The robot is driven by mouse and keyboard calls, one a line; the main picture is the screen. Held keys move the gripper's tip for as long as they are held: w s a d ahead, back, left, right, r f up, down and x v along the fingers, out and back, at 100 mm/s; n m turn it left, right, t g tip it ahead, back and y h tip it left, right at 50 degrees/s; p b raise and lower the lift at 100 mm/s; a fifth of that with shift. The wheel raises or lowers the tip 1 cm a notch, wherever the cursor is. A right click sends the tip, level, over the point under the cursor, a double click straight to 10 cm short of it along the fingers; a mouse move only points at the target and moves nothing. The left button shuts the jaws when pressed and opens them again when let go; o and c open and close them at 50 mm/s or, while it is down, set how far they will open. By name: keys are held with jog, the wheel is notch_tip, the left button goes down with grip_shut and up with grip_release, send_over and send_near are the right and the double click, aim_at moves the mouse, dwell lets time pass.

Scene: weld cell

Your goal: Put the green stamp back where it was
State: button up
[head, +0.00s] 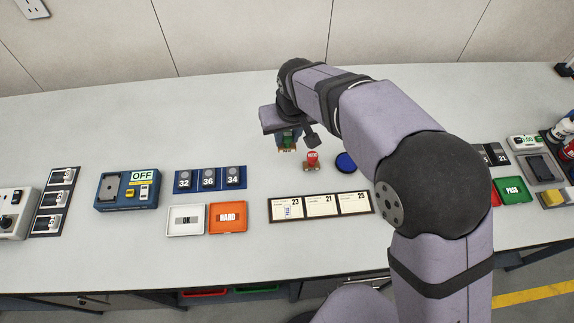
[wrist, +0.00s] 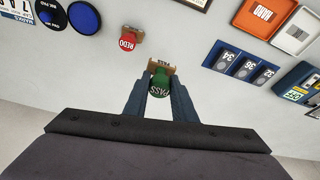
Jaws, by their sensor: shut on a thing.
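The green stamp (wrist: 159,87), with PASS on its top and a tan base (wrist: 161,67), is between the fingers of my gripper (wrist: 158,92) in the wrist view. My gripper (head: 288,137) is shut on it. In the head view the green stamp (head: 287,146) shows just below my gripper, left of the red REDO stamp (head: 312,159). The red stamp also shows in the wrist view (wrist: 128,44). I cannot tell whether the green stamp's base touches the table. My gripper and wrist hide part of the stamp.
A blue round pad (head: 346,162) lies right of the red stamp; a black round pad (wrist: 51,11) is beside it. A card tray (head: 320,216) lies in front. White OK (head: 186,232) and orange HARD (head: 228,232) trays stand left. Table left of the gripper is clear.

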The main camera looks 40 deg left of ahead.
jog(key=shift+f+p, duration=1.6)
jog(key=shift+f, duration=3.3)
jog(key=shift+f, duration=0.15)
jog(key=o, duration=0.8)
jog(key=shift+o, duration=0.2)
jog(key=b+v, duration=0.3)
jog(key=v, duration=0.9)
